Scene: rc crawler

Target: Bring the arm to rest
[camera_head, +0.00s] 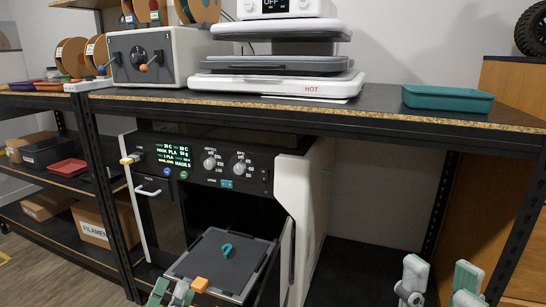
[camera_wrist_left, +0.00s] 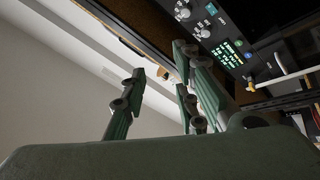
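My left gripper (camera_head: 171,287) is at the bottom of the head view, in front of the near left edge of a dark build plate (camera_head: 210,262). In the left wrist view its fingers (camera_wrist_left: 161,66) are spread with nothing between them. A small teal hook-shaped part (camera_head: 227,251) lies on the plate, and an orange tab (camera_head: 200,284) is at its near edge beside my gripper. I cannot tell whether gripper and plate touch. My right gripper (camera_head: 440,283) is at the lower right, fingers apart and empty, below the bench.
The printer (camera_head: 225,171) stands under the bench (camera_head: 330,109), its white door (camera_head: 298,200) swung open. A white heat press (camera_head: 277,84), a grey box with knobs (camera_head: 155,57) and a teal tray (camera_head: 447,98) are on the bench. Shelves with cartons are at left.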

